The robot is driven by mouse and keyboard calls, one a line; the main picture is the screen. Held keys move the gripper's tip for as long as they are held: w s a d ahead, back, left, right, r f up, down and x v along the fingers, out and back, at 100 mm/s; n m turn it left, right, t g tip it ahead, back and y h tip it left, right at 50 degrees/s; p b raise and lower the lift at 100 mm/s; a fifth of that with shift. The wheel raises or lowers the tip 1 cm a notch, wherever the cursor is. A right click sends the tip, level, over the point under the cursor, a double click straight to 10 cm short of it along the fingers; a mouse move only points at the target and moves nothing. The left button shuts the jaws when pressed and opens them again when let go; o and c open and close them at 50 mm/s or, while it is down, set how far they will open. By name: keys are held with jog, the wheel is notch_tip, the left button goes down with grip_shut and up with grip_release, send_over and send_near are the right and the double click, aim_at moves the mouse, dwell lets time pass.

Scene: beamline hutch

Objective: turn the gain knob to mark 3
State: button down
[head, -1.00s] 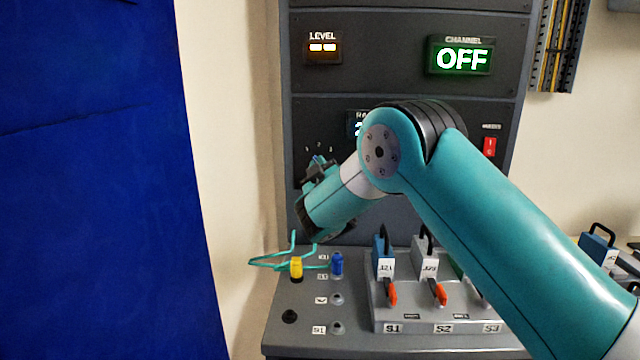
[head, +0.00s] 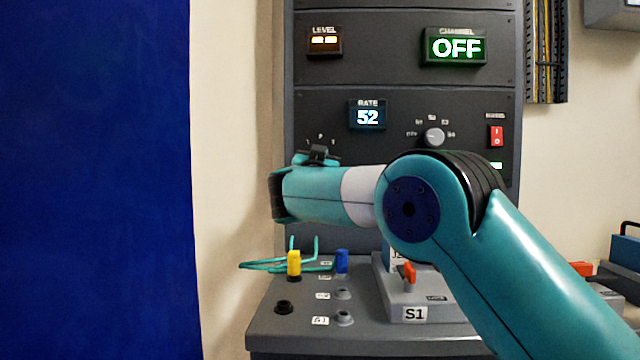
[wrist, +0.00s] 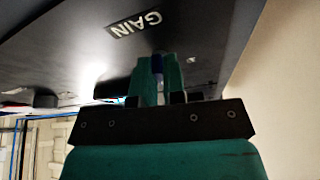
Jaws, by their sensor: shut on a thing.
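The gain knob shows only as a small blue piece (wrist: 157,64) between my fingers in the wrist view, beside the upside-down GAIN label (wrist: 135,23). My gripper (wrist: 157,75) is shut on it against the dark panel. In the head view my gripper (head: 318,154) is at the left of the panel, just below small white scale marks (head: 320,138). My wrist and fingers hide the knob there, so I cannot tell which mark it points to.
The RATE display (head: 367,116) reads 52. A grey selector knob (head: 434,137) and a red switch (head: 496,136) are to the right. Below, yellow (head: 294,262) and blue (head: 341,261) plugs stand on the desk near a teal cable. A blue curtain (head: 95,180) fills the left.

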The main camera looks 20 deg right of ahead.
jog(key=shift+a+r+m+g+h+b, duration=0.1)
jog(key=shift+m+g+h, duration=0.45)
jog(key=shift+m, duration=1)
jog(key=shift+a+m+g+h+b, duration=0.15)
jog(key=shift+m+g+h, duration=0.4)
jog(key=shift+m, duration=0.95)
jog(key=shift+d+r+m+g+h+b, duration=0.1)
jog(key=shift+m+g+h, duration=0.45)
jog(key=shift+m, duration=1)
jog(key=shift+f+m, duration=0.1)
jog(key=shift+m, duration=0.2)
jog(key=c, duration=1.2)
grip_release()
jog(key=shift+a, duration=0.1)
jog(key=b+v, duration=0.2)
jog(key=v, duration=0.5)
jog(key=shift+b, duration=0.35)
